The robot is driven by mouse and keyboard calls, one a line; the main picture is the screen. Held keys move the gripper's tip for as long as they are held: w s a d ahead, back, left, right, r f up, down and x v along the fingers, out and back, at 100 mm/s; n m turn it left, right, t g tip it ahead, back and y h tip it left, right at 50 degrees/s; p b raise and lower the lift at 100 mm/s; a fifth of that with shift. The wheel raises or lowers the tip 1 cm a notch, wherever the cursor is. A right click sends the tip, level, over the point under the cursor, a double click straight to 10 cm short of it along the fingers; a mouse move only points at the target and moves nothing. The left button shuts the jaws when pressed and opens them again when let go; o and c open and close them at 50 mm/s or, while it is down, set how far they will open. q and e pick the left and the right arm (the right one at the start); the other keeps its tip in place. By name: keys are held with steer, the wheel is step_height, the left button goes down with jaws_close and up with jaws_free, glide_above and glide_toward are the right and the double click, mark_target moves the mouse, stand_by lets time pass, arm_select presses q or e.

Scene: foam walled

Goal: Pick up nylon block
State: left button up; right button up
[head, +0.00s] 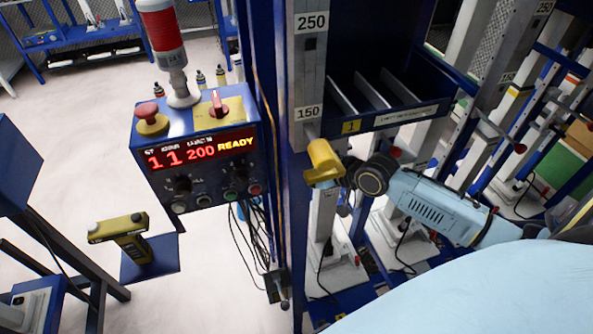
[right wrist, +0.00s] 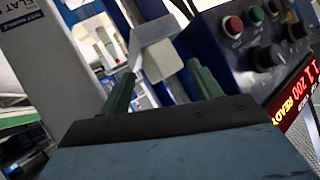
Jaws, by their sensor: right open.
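A pale, off-white block (right wrist: 158,52), which looks like the nylon block, shows in the right wrist view straight ahead of my right gripper (right wrist: 160,70). The gripper's two green fingers are spread apart, one on each side of the block in the picture. I cannot tell how deep the block sits between them; neither finger is seen pressing on it. In the head view my right arm comes in from the right and ends beside the blue post, where a yellow piece (head: 324,160) hides what is behind it. No white block is clear there. My left gripper is not in view.
A blue control box (head: 205,165) with a red display, buttons and a stack light stands left of the blue post (head: 291,120). A slotted blue rack (head: 375,95) rises above the wrist. A yellow-and-black handheld device (head: 128,236) rests on a blue plate. Pale floor lies open at left.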

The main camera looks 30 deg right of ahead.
steer(key=shift+w+a+f, duration=0.2)
steer(key=shift+w+f, duration=0.05)
steer(key=shift+w, duration=0.15)
steer(key=shift+s, duration=0.1)
jaws_close()
